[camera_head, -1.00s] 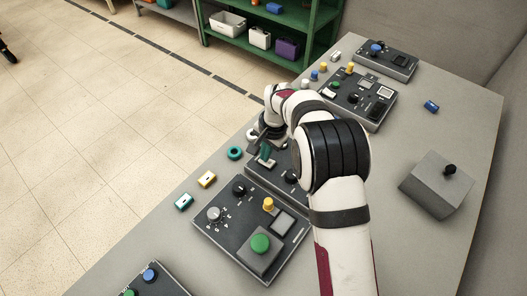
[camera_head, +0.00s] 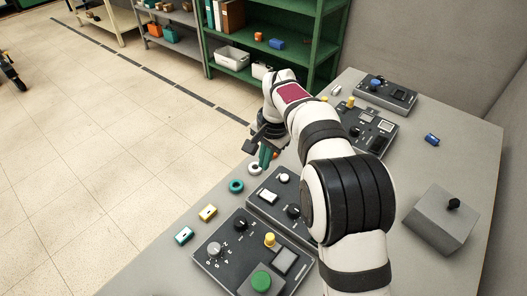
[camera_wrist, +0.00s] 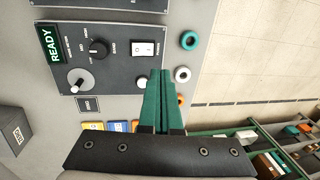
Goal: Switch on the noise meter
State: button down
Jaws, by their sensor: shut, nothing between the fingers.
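The panel under my arm (camera_head: 257,208) has a white rocker switch (camera_head: 268,197), a white round control (camera_head: 283,179) and a black knob (camera_head: 293,211). The same panel in the wrist view (camera_wrist: 118,68) has a lit READY display (camera_wrist: 49,45), the rocker (camera_wrist: 143,48), the black knob (camera_wrist: 97,47) and a pale-handled knob (camera_wrist: 80,82). I cannot read its name, so I cannot tell whether it is the noise meter. My gripper (camera_head: 267,157) is shut and empty beyond this panel's far end. Its green fingers (camera_wrist: 160,75) appear just below the rocker in the wrist view.
A panel with a green button (camera_head: 261,281) is nearer; others (camera_head: 385,94) stand farther back. A grey box with a black knob (camera_head: 441,222) stands right.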

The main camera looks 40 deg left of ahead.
jog(key=r, duration=0.3)
jog(key=shift+a+r, duration=0.1)
jog(key=shift+a, duration=0.15)
